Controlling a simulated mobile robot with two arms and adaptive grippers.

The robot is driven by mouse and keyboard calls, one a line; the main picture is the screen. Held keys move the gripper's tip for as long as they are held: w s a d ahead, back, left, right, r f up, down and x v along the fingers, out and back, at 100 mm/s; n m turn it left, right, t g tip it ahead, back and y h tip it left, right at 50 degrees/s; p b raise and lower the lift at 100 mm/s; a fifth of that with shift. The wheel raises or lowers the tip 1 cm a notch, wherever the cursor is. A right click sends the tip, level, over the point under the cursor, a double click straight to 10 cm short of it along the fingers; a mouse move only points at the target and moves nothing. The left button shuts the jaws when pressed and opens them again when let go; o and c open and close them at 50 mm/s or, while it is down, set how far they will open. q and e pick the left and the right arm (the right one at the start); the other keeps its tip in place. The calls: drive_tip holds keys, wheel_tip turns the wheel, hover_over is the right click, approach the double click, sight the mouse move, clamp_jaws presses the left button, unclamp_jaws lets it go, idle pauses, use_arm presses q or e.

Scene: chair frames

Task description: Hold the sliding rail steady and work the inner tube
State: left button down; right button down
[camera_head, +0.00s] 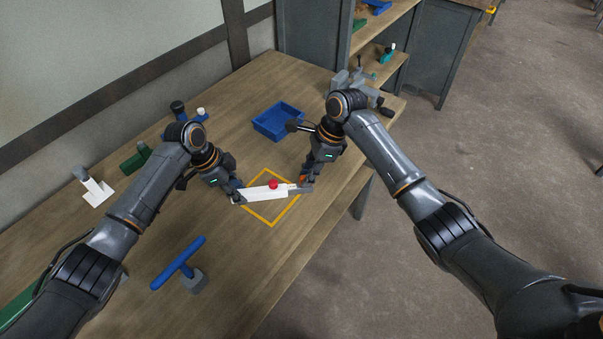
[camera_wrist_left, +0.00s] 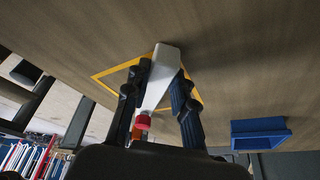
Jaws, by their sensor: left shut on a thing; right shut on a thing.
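The white sliding rail (camera_head: 262,192) has a red knob (camera_head: 273,184) on top and lies across the yellow square outline on the bench. A grey inner tube (camera_head: 299,189) shows at its right end. My left gripper (camera_head: 237,196) is shut on the rail's left end. In the left wrist view its fingers stand on both sides of the white rail (camera_wrist_left: 167,62), with the red knob (camera_wrist_left: 142,121) beyond them. My right gripper (camera_head: 305,184) is shut on the grey inner tube and partly hides it. I cannot tell whether the rail touches the bench.
A blue bin (camera_head: 278,122) stands behind the rail; it also shows in the left wrist view (camera_wrist_left: 261,134). A blue T-shaped tool (camera_head: 180,262) lies at the front left. A white stand (camera_head: 94,191) and a green part (camera_head: 134,161) are at the left. A grey vise (camera_head: 352,82) is at the back.

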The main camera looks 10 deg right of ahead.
use_arm(q)
drive_tip(key=shift+s+a+f, duration=0.1)
drive_tip(key=shift+s+f, duration=0.1)
drive_tip(key=shift+f, duration=0.2)
use_arm(e)
drive_tip(key=shift+d+f, duration=0.1)
drive_tip(key=shift+d, duration=1.7)
drive_tip(key=c, duration=1.1)
unclamp_jaws()
drive_tip(key=shift+c, duration=0.2)
drive_tip(key=v, duration=1.2)
drive_tip(key=shift+s, duration=0.1)
use_arm(q)
drive_tip(key=c, duration=1.1)
unclamp_jaws()
drive_tip(key=shift+o, duration=0.3)
drive_tip(key=shift+w+r, duration=0.15)
drive_tip(key=shift+w, duration=0.1)
drive_tip(key=shift+r, duration=0.1)
